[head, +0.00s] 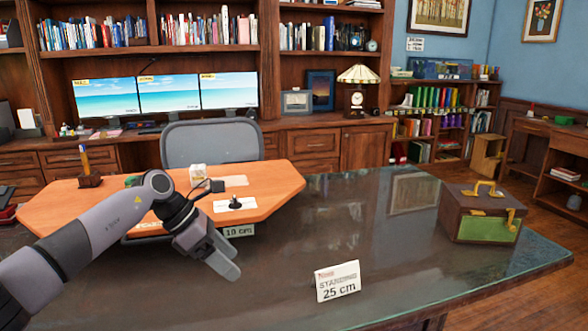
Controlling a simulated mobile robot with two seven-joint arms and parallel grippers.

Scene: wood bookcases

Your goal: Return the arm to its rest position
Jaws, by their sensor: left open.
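My left arm comes in from the lower left and bends at the elbow. My left gripper (228,262) is open and empty, above the dark glossy desk top (300,235). Its fingers point down and to the right, in front of the orange wooden board's near edge. My right gripper is out of the picture.
An orange wooden board (275,190) carries a small white cube (198,172), a black peg-like piece (236,203) and a pen holder (89,178). A white "25 cm" card (338,281) and a brown-green box (481,213) stand on the desk. Between them the desk is clear.

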